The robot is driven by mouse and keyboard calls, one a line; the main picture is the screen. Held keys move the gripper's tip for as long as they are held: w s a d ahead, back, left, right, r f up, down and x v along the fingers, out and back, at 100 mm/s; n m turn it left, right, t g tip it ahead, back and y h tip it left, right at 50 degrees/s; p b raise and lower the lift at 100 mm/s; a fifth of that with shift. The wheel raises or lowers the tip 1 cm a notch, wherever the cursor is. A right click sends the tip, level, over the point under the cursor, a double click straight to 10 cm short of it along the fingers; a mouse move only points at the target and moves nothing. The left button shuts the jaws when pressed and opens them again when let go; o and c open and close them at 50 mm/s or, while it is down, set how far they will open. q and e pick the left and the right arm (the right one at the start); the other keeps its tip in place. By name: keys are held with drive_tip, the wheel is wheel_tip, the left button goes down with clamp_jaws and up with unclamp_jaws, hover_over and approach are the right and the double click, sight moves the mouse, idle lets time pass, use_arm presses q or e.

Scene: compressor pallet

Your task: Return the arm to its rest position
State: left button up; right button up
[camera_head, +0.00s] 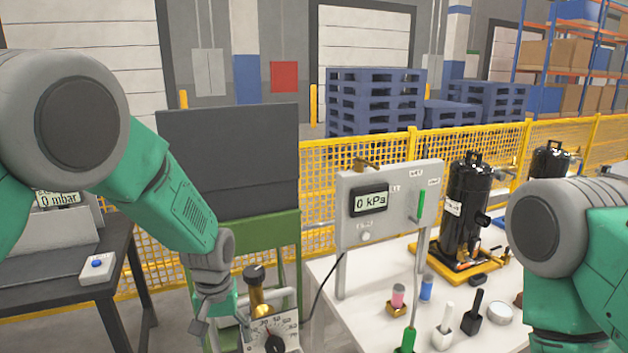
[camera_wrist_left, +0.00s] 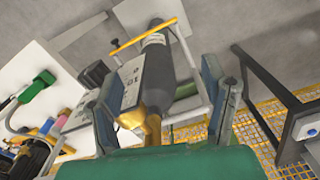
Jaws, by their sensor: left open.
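My left arm comes down from the upper left in the head view. Its gripper (camera_head: 222,322) hangs just left of a box with a dial (camera_head: 283,326) and a brass fitting (camera_head: 257,298) with a black knob. In the left wrist view the two fingers are spread with nothing clamped between them. A dark grey cylinder (camera_wrist_left: 157,65) with a brass part (camera_wrist_left: 152,126) shows beyond and between them; contact cannot be told. My right arm shows at the right edge of the head view, with its gripper outside the picture.
A white table (camera_head: 335,323) holds a gauge panel (camera_head: 390,205), a black compressor (camera_head: 466,205) and small tools. A dark table (camera_head: 60,266) with a blue-button box (camera_head: 98,270) stands left. Yellow mesh fencing (camera_head: 318,170) runs behind. A green stand (camera_head: 283,245) is behind the gripper.

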use_arm(q)
drive_tip(key=s+a+f, duration=0.4)
drive_tip(key=s+f, duration=0.3)
drive_tip(key=s, duration=0.1)
drive_tip(key=s+a+f, duration=0.4)
drive_tip(key=s+f, duration=0.3)
drive_tip(key=s, duration=0.1)
drive_tip(key=s+a+f+m, duration=0.1)
drive_tip(key=s+a, duration=0.1)
drive_tip(key=s, duration=0.8)
drive_tip(key=s+a+f, duration=0.1)
drive_tip(key=s, duration=0.9)
wheel_tip(320, 180, down, 17)
drive_tip(key=w+m+b, duration=0.1)
drive_tip(key=b, duration=1.7)
drive_tip(key=shift+w+d+r, duration=0.15)
drive_tip(key=shift+d+r, duration=0.05)
drive_tip(key=shift+d, duration=0.2)
